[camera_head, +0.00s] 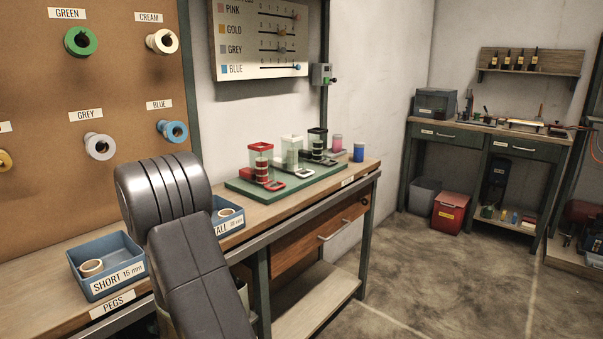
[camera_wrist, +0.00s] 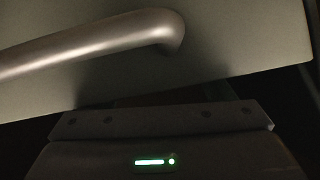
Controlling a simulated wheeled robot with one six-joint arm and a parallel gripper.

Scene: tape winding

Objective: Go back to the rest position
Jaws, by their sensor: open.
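My arm rises in the foreground of the head view, in front of the workbench (camera_head: 335,185); its links hide part of the bench and the trays. My gripper's fingers show in neither view. The wrist view is dark and close up, with a rounded metal bar across a flat panel and a dark body with a small green light below. I cannot tell what these parts belong to. Nothing held shows.
The bench carries a "SHORT 15 mm" tray (camera_head: 118,284), a partly hidden second tray (camera_head: 231,224) and a green board (camera_head: 247,187) with several dispensers. Tape rolls hang on the pegboard (camera_head: 120,70). A second bench (camera_head: 420,155) stands back right. The floor (camera_head: 440,280) between is clear.

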